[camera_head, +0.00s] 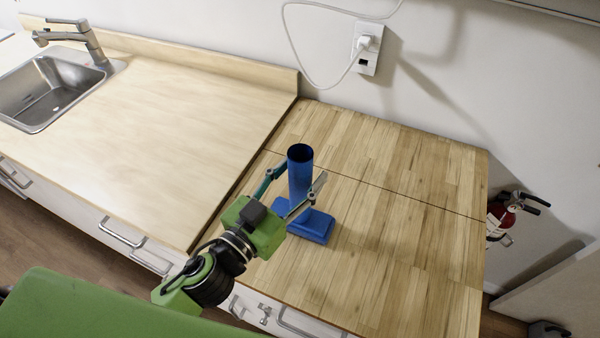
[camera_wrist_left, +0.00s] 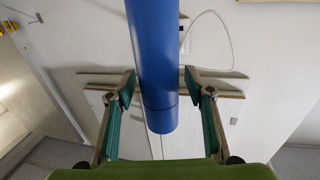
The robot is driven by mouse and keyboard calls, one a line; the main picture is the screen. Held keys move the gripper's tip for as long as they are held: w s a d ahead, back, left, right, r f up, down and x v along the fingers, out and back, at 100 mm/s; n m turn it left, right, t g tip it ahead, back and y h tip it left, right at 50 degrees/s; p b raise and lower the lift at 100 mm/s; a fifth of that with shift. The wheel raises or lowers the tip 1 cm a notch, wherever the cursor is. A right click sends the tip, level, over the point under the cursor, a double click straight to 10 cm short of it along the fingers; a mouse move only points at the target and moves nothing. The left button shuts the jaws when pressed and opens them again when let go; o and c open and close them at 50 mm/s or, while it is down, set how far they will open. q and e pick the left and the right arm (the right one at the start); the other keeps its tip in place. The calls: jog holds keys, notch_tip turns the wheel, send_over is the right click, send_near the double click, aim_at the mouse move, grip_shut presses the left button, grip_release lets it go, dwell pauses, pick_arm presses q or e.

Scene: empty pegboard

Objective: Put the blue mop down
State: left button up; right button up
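The blue mop (camera_head: 312,224) stands upright on the wooden worktop, its flat blue foot down on the wood. Its tube handle rises above the foot with a dark open top. My left gripper (camera_head: 300,176) reaches in from the front left with one finger on each side of the tube. In the left wrist view the blue tube (camera_wrist_left: 157,60) runs between the two spread fingers of the gripper (camera_wrist_left: 159,86), with a small gap on each side. The gripper is open and does not appear to grip the tube. My right gripper is not in view.
The wooden worktop (camera_head: 400,215) is clear around the mop. A pale counter (camera_head: 170,120) with a sink (camera_head: 45,90) and faucet (camera_head: 75,38) lies to the left. A wall outlet (camera_head: 366,50) with a white cable is behind. A fire extinguisher (camera_head: 503,215) is at right.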

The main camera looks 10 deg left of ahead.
pick_arm(q)
jog(key=shift+r, duration=0.1)
jog(key=shift+s+r, duration=0.1)
jog(key=shift+r, duration=0.05)
jog(key=b+v, duration=0.1)
jog(key=v, duration=0.1)
jog(key=b+v, duration=0.1)
jog(key=v, duration=0.1)
jog(key=b+v, duration=0.1)
jog(key=v, duration=0.1)
jog(key=shift+f, duration=0.3)
jog(key=v, duration=0.3)
jog(key=p+v, duration=0.1)
jog(key=v, duration=0.2)
jog(key=shift+r+p, duration=0.2)
jog(key=shift+p, duration=0.1)
